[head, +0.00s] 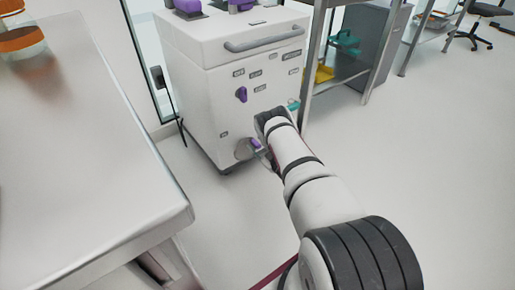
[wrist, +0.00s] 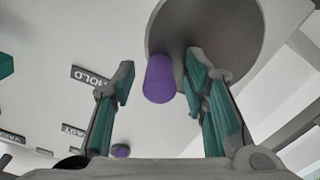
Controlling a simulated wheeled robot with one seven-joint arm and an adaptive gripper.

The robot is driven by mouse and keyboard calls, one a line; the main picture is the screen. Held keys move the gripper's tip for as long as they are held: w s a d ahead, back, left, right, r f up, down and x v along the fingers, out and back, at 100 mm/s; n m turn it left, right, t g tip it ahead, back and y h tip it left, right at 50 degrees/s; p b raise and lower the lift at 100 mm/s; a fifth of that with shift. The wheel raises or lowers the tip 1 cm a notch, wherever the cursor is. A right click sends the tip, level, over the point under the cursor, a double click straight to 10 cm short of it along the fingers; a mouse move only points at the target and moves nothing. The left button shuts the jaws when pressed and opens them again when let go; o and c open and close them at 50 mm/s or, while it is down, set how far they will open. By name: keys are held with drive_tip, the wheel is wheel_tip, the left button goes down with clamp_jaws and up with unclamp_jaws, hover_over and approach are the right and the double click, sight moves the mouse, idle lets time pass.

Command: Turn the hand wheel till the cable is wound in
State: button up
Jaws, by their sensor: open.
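The hand wheel (head: 242,149) is a grey disc low on the front of a white cabinet (head: 211,125), with a purple handle (head: 255,143). In the wrist view the wheel (wrist: 225,25) is at the upper right and its purple handle (wrist: 159,79) sticks out from it. My gripper (wrist: 160,85) is open, with teal-padded fingers on either side of the handle; the right finger is close to it, and a wider gap shows on the left. I cannot tell whether either finger touches it. My arm hides most of the gripper in the head view. I cannot make out the wound cable.
A purple knob (head: 241,94), small labels and a grey handle bar (head: 263,38) are on the cabinet front. A white bench (head: 95,150) stands at the left. A shelf rack (head: 335,65) stands right of the cabinet. The floor (head: 420,170) at right is clear.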

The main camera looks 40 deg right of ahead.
sight(251, 154)
clamp_jaws()
drive_tip(key=shift+d, duration=0.1)
idle(0.3)
drive_tip(key=m, duration=0.2)
drive_tip(key=shift+d+f+m, duration=0.35)
drive_tip(key=shift+f+m, duration=0.05)
wheel_tip(251, 154, down, 7)
drive_tip(key=a+m, duration=0.1)
drive_tip(key=m, duration=1.8)
drive_tip(key=shift+a+f, duration=0.15)
drive_tip(key=shift+a, duration=0.15)
